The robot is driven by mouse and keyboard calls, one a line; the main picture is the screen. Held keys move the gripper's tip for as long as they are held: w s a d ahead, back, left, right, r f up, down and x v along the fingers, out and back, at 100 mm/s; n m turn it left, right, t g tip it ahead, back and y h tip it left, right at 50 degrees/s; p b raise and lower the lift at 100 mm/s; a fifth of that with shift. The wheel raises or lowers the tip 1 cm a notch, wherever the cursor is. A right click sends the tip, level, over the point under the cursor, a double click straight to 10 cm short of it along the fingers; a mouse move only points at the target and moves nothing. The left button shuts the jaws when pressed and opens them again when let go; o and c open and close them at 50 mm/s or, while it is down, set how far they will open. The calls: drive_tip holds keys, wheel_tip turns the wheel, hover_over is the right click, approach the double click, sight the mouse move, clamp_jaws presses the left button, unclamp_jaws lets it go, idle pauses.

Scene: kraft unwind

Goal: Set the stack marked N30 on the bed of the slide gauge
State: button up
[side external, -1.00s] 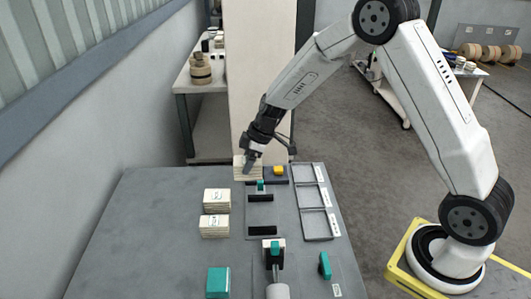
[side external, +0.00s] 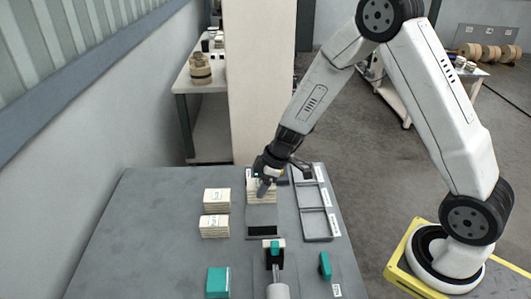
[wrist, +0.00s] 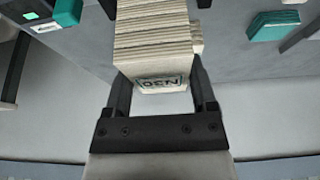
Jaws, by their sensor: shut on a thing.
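The stack marked N30 (side external: 261,196) is a pale block of thin layers. My gripper (side external: 264,186) is shut on it and holds it over the far part of a grey plate with a black bar, which looks like the slide gauge bed (side external: 262,217). In the wrist view the N30 stack (wrist: 155,40) sits between the two black fingers of my gripper (wrist: 160,82), its label upside down. I cannot tell if its underside touches the bed. The stack and gripper hide the gauge's far end.
Two other labelled stacks stand left of the gauge, one farther (side external: 216,200) and one nearer (side external: 214,228). A grey divided tray (side external: 318,226) lies to the right. A teal block (side external: 218,281), a teal-topped clamp (side external: 274,252) and a small teal piece (side external: 325,265) are nearer. The table's left side is clear.

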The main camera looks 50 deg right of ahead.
drive_tip(key=shift+f, duration=0.15)
drive_tip(key=shift+f, duration=2.35)
drive_tip(key=shift+f, duration=1.45)
idle(1.6)
drive_tip(key=o, duration=1.2)
drive_tip(key=shift+r, duration=0.1)
drive_tip(key=shift+r, duration=3.9)
